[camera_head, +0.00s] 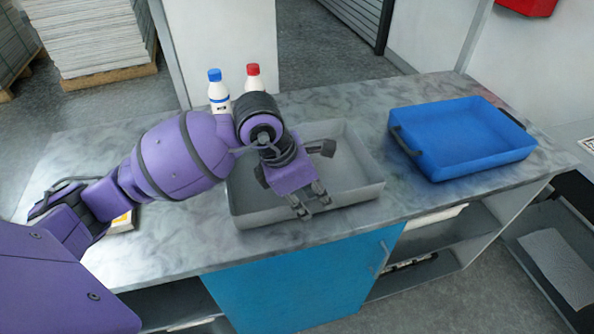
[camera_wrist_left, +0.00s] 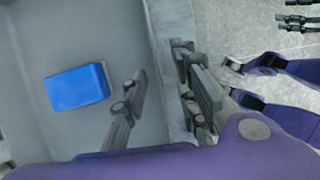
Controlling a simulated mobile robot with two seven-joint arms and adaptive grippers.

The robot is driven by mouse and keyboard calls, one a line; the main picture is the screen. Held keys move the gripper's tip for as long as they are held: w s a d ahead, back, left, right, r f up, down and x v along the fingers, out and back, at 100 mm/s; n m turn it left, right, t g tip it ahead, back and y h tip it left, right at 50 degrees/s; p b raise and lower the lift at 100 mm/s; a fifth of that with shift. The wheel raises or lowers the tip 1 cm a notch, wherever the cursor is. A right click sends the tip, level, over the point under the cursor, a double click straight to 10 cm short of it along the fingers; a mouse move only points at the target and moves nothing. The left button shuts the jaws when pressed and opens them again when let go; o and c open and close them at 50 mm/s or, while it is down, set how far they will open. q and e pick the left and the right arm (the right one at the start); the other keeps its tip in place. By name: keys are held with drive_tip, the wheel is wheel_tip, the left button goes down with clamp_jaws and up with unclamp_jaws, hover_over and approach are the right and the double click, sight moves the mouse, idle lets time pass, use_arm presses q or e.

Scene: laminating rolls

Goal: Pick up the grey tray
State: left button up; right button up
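The grey tray (camera_head: 350,165) lies on the marbled counter in the middle of the head view. My left gripper (camera_head: 309,204) points down at the tray's near wall, and my left arm hides part of the tray. In the left wrist view, the gripper (camera_wrist_left: 168,98) is open, with one finger inside the tray and the other outside. The tray's wall (camera_wrist_left: 170,45) runs between the fingers, with gaps visible. A blue block (camera_wrist_left: 77,87) lies on the tray's floor.
A blue tray (camera_head: 462,138) with dark handles stands on the counter (camera_head: 400,205) at the right. Behind my left arm stand a blue-capped bottle (camera_head: 218,92) and a red-capped bottle (camera_head: 253,78). A blue cabinet door (camera_head: 305,285) is below the counter's front edge.

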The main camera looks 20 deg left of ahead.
use_arm(q)
drive_tip(key=shift+x, duration=0.8)
drive_tip(key=shift+w, duration=0.1)
drive_tip(key=shift+c, duration=0.6)
clamp_jaws()
drive_tip(key=shift+r, duration=0.1)
